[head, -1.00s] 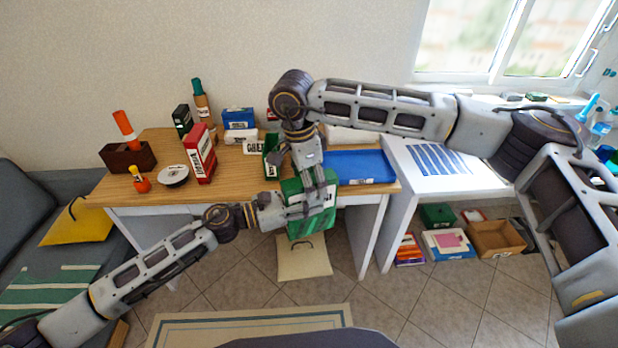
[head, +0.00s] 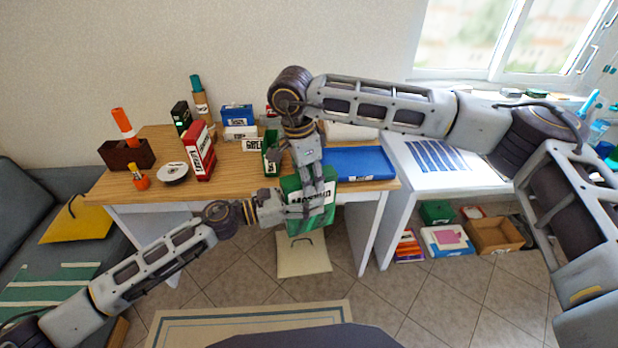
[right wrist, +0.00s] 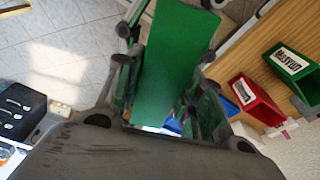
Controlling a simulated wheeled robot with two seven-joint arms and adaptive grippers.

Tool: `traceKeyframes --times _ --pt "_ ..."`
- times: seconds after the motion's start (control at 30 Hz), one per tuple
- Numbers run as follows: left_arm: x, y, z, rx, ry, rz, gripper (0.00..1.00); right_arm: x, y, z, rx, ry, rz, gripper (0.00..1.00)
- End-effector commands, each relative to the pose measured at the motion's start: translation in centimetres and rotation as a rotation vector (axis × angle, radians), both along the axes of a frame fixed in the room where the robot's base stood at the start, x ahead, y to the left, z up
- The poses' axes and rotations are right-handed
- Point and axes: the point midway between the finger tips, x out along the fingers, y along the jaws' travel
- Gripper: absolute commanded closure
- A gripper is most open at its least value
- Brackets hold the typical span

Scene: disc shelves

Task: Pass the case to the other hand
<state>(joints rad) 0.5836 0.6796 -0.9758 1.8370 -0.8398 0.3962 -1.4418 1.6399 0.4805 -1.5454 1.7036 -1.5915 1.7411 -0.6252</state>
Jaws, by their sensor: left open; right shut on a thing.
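The green case (head: 309,217) with a white label is held in front of the desk's front edge. My right gripper (head: 315,200) comes down from above and is shut on the case. In the right wrist view the green case (right wrist: 176,65) stands between the fingers of my right gripper (right wrist: 160,90). My left gripper (head: 290,207) comes in from the left and is open, with its fingers at the left side of the case. The fingers overlap the case in the picture, and I cannot tell whether they touch it.
The wooden desk (head: 110,185) carries a red box (head: 200,152), a white disc (head: 172,172), a brown holder (head: 126,155) and a blue tray (head: 360,166). A white table (head: 480,180) stands at the right. Boxes (head: 495,236) lie on the floor under it.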

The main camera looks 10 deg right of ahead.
Motion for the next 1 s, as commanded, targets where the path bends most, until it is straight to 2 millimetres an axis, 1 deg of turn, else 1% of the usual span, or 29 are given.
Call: traceKeyframes --times 0.27,0.47,1.0 --pt "0.0 0.2 -0.1 0.001 0.001 0.001 0.38 0.0 0.0 0.1 0.000 -0.001 0.000 0.96" --pt "-0.3 1.3 -0.1 0.000 0.002 0.002 0.38 0.0 0.0 0.1 0.000 -0.001 0.000 0.96" --pt "-1.8 6.7 -0.2 0.001 0.002 0.002 0.38 0.0 0.0 0.1 0.000 -0.001 0.000 0.96"
